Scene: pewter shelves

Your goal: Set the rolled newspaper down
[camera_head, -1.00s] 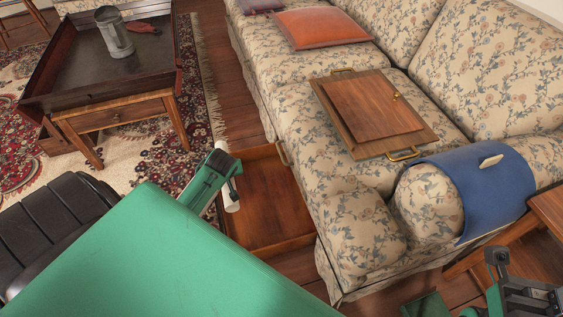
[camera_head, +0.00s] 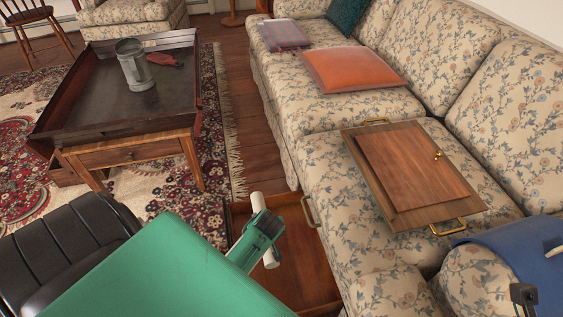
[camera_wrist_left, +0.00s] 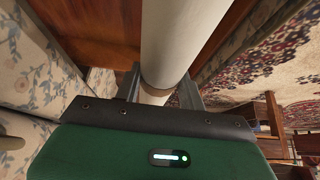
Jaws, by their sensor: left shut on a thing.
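The rolled newspaper (camera_head: 271,258) is a white cylinder. My left gripper (camera_head: 262,230) is shut around its middle, and its ends stick out on both sides of the jaws. In the left wrist view the roll (camera_wrist_left: 170,40) runs up between the fingers, with a tan band near the jaws. In the head view, the held roll appears over an open wooden tray (camera_head: 300,268) on the floor beside the sofa. I cannot tell the height between them. A small dark part of my right gripper (camera_head: 523,295) shows at the lower right edge; its jaws cannot be made out.
The floral sofa (camera_head: 355,185) holds a wooden board with brass handles (camera_head: 415,175), an orange cushion (camera_head: 350,68) and a blue cloth (camera_head: 520,250) over its arm. A low table (camera_head: 80,115) with a metal tankard (camera_head: 135,65) stands on the rug at left.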

